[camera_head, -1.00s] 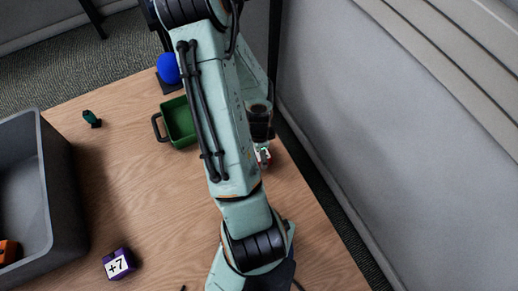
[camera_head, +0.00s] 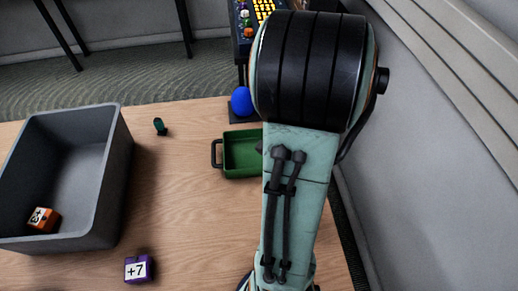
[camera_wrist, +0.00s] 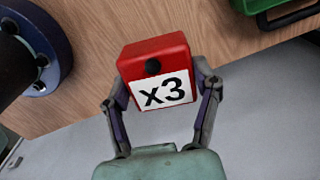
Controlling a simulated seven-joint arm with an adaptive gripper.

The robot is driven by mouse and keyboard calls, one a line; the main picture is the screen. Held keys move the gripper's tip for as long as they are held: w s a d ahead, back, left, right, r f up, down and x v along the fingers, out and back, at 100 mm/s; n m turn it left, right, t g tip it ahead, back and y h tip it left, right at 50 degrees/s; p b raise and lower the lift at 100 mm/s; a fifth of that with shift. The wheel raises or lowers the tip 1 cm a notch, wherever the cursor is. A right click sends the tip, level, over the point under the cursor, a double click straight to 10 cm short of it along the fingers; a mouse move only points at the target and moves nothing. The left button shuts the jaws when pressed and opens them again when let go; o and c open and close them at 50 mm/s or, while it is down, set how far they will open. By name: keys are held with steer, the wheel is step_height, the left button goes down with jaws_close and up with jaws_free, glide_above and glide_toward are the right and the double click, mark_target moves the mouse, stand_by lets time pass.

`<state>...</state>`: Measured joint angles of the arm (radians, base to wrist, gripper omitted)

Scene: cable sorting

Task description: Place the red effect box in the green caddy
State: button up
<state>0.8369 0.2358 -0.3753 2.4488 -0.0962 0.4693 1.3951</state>
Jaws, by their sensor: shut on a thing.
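The red effect box (camera_wrist: 155,72) has a white "x3" label and a black knob, and shows in the wrist view between my fingers. My gripper (camera_wrist: 162,88) is shut on it, one finger on each side, with the wooden table beyond. The green caddy (camera_head: 241,154) stands on the table in the head view, left of my arm, which covers its right part. A green edge with a dark handle, likely the caddy, shows at the top right of the wrist view (camera_wrist: 262,8). My gripper and the box are hidden behind my arm in the head view.
A grey bin (camera_head: 118,150) at the left holds an orange box (camera_head: 43,220) marked "+3". A purple box (camera_head: 139,269) marked "+7" and a small dark green object (camera_head: 160,126) lie on the table. A blue ball (camera_head: 241,101) sits behind the caddy. A wall (camera_head: 440,150) stands at the right.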

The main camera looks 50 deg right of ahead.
steer(key=w+a+r+n, duration=0.2)
steer(key=w+r, duration=0.1)
steer(key=w, duration=0.6)
glide_above(255, 156)
steer(key=f, duration=0.8)
steer(key=shift+s+a+f, duration=0.3)
steer(key=shift+s+a, duration=0.05)
steer(key=shift+s, duration=0.05)
steer(key=shift+w+d+f, duration=0.15)
steer(key=shift+d+f, duration=0.05)
steer(key=shift+f, duration=0.05)
steer(key=shift+w+d+f, duration=0.15)
steer(key=shift+f, duration=0.8)
steer(key=shift+w+d+f, duration=0.1)
steer(key=shift+f, duration=0.85)
steer(key=shift+f, duration=0.1)
steer(key=o, duration=1.2)
steer(key=shift+o, duration=0.2)
